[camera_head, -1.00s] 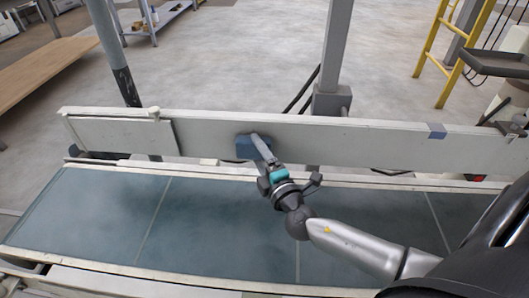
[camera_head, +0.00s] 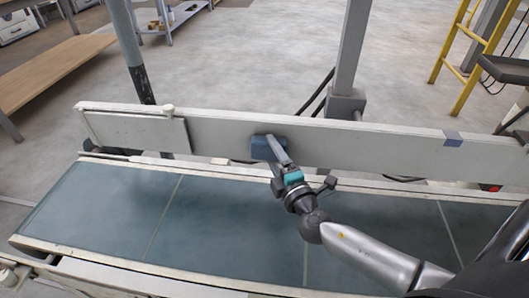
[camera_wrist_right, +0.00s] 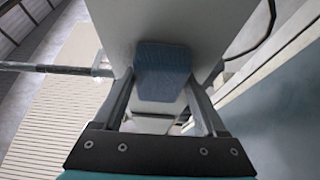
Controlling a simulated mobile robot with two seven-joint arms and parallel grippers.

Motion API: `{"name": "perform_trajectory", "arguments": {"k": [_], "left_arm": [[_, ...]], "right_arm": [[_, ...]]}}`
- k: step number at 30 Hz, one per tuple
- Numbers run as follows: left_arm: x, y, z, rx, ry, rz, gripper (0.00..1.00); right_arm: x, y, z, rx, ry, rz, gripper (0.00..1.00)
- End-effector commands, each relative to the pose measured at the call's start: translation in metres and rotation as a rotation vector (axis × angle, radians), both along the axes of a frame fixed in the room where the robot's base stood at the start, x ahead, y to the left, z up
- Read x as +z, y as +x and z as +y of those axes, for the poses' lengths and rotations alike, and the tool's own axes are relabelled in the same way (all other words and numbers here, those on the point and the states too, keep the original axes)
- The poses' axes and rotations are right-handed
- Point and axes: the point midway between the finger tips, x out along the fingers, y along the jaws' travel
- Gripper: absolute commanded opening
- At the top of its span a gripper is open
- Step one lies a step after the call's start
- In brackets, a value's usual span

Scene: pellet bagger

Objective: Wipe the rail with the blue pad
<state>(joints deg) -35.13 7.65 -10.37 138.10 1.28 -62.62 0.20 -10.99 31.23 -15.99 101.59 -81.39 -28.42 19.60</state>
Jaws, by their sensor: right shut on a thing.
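The blue pad (camera_head: 266,146) is against the near face of the pale rail (camera_head: 360,145), left of the rail's middle in the head view. My right gripper (camera_head: 280,152) is shut on the pad and reaches it from the lower right. In the right wrist view the pad (camera_wrist_right: 163,68) shows between the two fingers of the gripper (camera_wrist_right: 165,105), with the rail's pale surface (camera_wrist_right: 170,22) behind it. The pad seems to touch the rail, but the contact itself is hidden. My left gripper is not in view.
A blue-green conveyor belt (camera_head: 110,205) runs below the rail. A grey post (camera_head: 349,60) and a darker pole (camera_head: 130,50) stand behind it. A yellow ladder (camera_head: 470,55) is at the back right. A blue patch (camera_head: 453,138) marks the rail's right part.

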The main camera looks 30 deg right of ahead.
Motion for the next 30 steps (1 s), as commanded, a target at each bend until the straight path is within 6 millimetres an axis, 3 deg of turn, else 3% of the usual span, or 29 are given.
{"name": "perform_trajectory", "arguments": {"k": [30], "left_arm": [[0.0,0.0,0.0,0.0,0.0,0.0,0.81]], "right_arm": [[0.001,-0.039,-0.055,-0.005,-0.003,-0.002,0.3]]}}
